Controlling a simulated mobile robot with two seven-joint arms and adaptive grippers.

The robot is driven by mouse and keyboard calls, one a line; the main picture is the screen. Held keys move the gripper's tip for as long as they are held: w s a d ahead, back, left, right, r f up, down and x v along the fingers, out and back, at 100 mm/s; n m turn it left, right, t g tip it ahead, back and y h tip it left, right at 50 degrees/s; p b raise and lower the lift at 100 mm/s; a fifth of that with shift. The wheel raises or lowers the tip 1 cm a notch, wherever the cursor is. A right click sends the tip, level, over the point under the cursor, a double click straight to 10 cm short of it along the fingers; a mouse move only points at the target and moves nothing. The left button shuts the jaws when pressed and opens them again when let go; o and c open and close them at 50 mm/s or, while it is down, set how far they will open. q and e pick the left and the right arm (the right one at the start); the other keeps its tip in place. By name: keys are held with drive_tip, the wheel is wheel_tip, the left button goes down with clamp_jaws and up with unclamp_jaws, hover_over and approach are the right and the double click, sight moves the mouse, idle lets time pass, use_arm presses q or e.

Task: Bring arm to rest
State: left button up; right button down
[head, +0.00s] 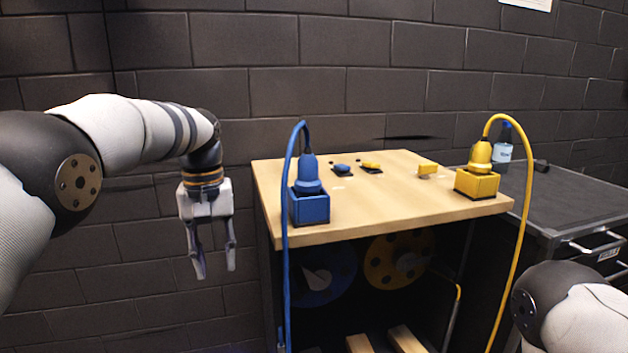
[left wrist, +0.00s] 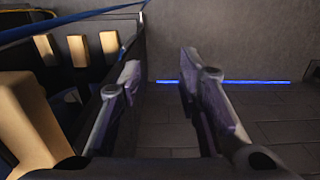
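My left arm comes in from the left in the head view, and its gripper (head: 213,262) hangs pointing down, left of the wooden table (head: 400,212) and apart from it. Its two fingers are spread with nothing between them; the left wrist view also shows the open fingers (left wrist: 160,95) above the dark floor. My right arm shows only as a link at the lower right of the head view; its gripper is out of the frame.
On the table stand a blue box (head: 309,207) and a yellow box (head: 477,184), each with a plug and cable. Blue (head: 342,169) and yellow (head: 371,165) buttons lie near the back. A dark cabinet (head: 565,205) with a bottle (head: 503,150) stands right. Floor left of the table looks clear.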

use_arm(q)
drive_tip(key=s+a+f, duration=0.1)
drive_tip(key=s+f, duration=0.1)
drive_tip(key=f, duration=0.6)
drive_tip(key=s+a+f, duration=0.1)
drive_tip(key=s+f, duration=0.1)
drive_tip(key=f, duration=0.7)
drive_tip(key=s+a+f+m+g, duration=0.1)
drive_tip(key=s+a+f, duration=0.1)
drive_tip(key=s+f, duration=0.95)
drive_tip(key=s+f+m, duration=0.1)
drive_tip(key=s+f, duration=0.1)
drive_tip(key=s, duration=2.8)
drive_tip(key=shift+s+a+f+m+g, duration=0.15)
drive_tip(key=shift+s+a+m+g, duration=0.15)
drive_tip(key=shift+m, duration=0.1)
use_arm(e)
drive_tip(key=shift+w+d, duration=0.1)
drive_tip(key=shift+w, duration=0.05)
